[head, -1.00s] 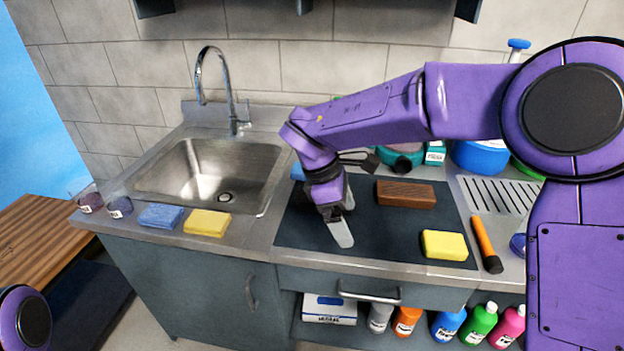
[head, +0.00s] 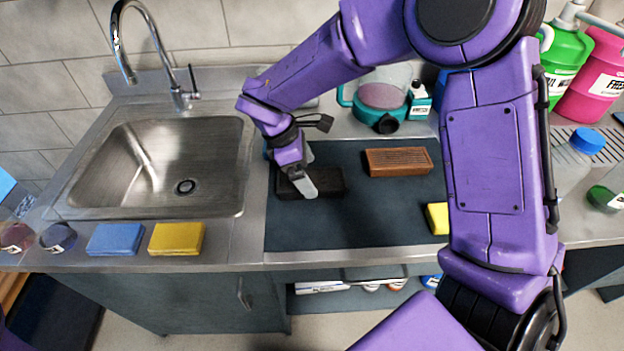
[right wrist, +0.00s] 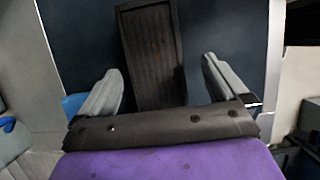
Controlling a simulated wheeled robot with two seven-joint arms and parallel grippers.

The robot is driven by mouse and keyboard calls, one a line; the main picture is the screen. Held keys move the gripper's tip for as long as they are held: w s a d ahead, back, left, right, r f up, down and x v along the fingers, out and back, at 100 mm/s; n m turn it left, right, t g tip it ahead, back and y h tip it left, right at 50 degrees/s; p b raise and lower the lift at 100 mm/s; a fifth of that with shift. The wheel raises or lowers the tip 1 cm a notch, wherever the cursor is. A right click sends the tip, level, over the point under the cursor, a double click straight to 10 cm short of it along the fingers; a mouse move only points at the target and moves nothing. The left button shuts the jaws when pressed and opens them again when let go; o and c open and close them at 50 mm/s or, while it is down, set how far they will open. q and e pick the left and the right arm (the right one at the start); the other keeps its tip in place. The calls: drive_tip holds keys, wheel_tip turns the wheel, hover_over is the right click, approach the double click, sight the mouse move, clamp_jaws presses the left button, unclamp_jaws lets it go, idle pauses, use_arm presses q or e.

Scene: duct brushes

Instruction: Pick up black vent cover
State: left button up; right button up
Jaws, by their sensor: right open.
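The black vent cover (head: 326,183) is a dark slatted block lying on the dark mat (head: 350,225), near the mat's left side. In the right wrist view the vent cover (right wrist: 153,55) lies lengthwise between the two fingers, its near end close to the palm. My right gripper (head: 306,185) is over the left part of the cover, pointing down. In the wrist view my right gripper (right wrist: 160,90) is open, with a finger on each side of the cover and gaps visible. I cannot tell its exact height above the mat. My left gripper is not in view.
A brown vent cover (head: 398,161) lies right of the black one. A yellow sponge (head: 437,218) is near the mat's front. The sink (head: 160,165) is on the left, with blue (head: 115,239) and yellow (head: 177,238) sponges before it. Bottles stand at the right.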

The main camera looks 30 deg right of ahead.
sight(312, 179)
drive_tip(key=f, duration=0.2)
drive_tip(key=d+f, duration=0.1)
drive_tip(key=shift+w+f+p, duration=0.15)
drive_tip(key=shift+w+p, duration=0.15)
drive_tip(key=shift+s+d+f, duration=0.1)
drive_tip(key=shift+d+f, duration=0.05)
drive_tip(key=shift+f, duration=0.15)
drive_tip(key=shift+s+r, duration=0.1)
drive_tip(key=shift+s, duration=0.2)
drive_tip(key=shift+w, duration=0.1)
drive_tip(key=c, duration=1.1)
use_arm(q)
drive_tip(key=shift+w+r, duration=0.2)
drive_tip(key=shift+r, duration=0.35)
use_arm(e)
drive_tip(key=shift+w+r+b, duration=0.15)
drive_tip(key=shift+r+b, duration=0.25)
drive_tip(key=shift+r, duration=0.1)
use_arm(q)
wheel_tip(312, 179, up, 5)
drive_tip(key=p, duration=0.5)
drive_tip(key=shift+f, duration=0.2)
use_arm(e)
drive_tip(key=s+r, duration=0.8)
drive_tip(key=s, duration=0.1)
drive_tip(key=s+r, duration=0.4)
drive_tip(key=s, duration=0.1)
drive_tip(key=shift+s+d, duration=0.1)
drive_tip(key=shift+s, duration=0.05)
